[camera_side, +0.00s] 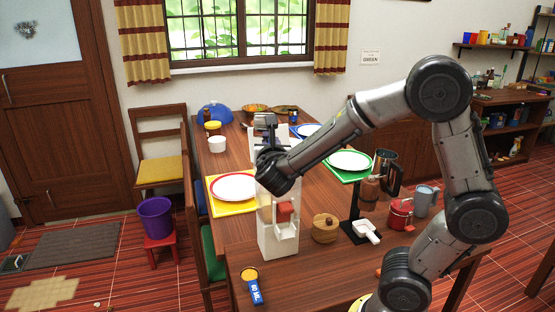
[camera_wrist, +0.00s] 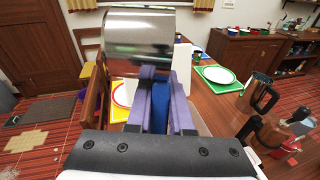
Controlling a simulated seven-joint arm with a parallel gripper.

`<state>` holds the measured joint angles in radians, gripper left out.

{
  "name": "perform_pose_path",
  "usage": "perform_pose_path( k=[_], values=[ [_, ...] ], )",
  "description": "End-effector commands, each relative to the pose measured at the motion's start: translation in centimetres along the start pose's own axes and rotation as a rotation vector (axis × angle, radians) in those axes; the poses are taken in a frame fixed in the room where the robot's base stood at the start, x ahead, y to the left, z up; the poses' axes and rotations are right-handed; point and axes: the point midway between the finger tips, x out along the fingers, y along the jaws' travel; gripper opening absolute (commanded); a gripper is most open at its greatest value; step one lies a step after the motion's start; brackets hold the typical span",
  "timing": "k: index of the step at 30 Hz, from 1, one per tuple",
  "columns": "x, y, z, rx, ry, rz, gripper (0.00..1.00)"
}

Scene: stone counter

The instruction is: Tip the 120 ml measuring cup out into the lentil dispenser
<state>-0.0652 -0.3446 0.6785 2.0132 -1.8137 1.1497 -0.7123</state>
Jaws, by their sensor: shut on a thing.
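My gripper (camera_side: 266,140) is shut on the blue handle (camera_wrist: 160,105) of a metal measuring cup (camera_wrist: 138,36). In the wrist view its two purple fingers clasp the handle from both sides. The cup (camera_side: 265,120) shows small and dark in the side view, raised above the table. Its contents and exact tilt cannot be told. The tall white dispenser (camera_side: 268,235) with a red part on its front stands below my gripper. A white upright panel shows behind the cup in the wrist view (camera_wrist: 182,62).
Another blue-handled measuring cup (camera_side: 252,284) lies at the table's front left. A wooden pot (camera_side: 325,229), a white scoop (camera_side: 366,231), a dark stand with a metal jug (camera_side: 384,172) and a red canister (camera_side: 400,214) stand right of the dispenser. Plates on coloured mats lie behind.

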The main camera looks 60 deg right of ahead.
Motion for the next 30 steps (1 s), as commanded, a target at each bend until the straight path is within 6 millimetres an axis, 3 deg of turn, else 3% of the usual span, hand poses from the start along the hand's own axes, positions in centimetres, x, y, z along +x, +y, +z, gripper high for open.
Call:
perform_pose_path(
  k=[30],
  values=[
    [0.05,0.12,0.13,0.111,-0.001,0.014,0.00]
  ],
)
